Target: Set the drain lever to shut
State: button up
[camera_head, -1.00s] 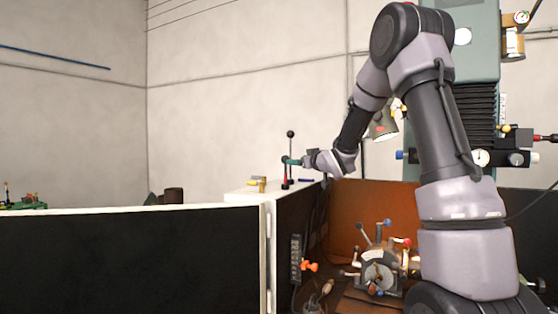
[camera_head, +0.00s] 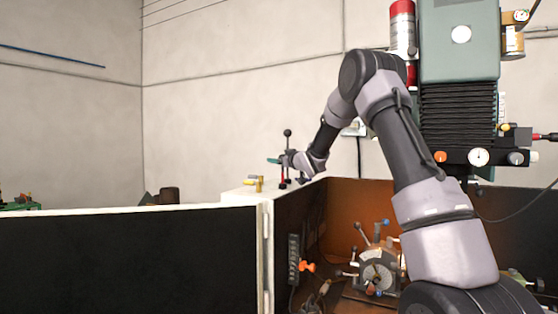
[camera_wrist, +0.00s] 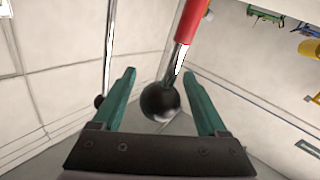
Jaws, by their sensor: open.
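A lever with a red sleeve (camera_wrist: 192,20), a bright metal rod and a black ball knob (camera_wrist: 160,101) shows in the wrist view. The frames do not confirm whether it is the drain lever. My gripper (camera_wrist: 159,73) is open, with one green finger on each side of the knob in the picture; no contact shows. In the head view my gripper (camera_head: 273,160) is at the white cabinet's far end, beside a red upright (camera_head: 282,174). A taller dark rod with a black ball (camera_head: 287,133) stands close by. No shut marking is readable.
Brass fittings (camera_head: 255,183) sit on the white cabinet top (camera_head: 238,192) left of my gripper. Below right is an enclosure with an indexing chuck (camera_head: 378,272) and an orange handle (camera_head: 307,266). A green machine column (camera_head: 458,60) stands at right.

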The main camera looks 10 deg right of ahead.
grip_shut()
dwell(1.4)
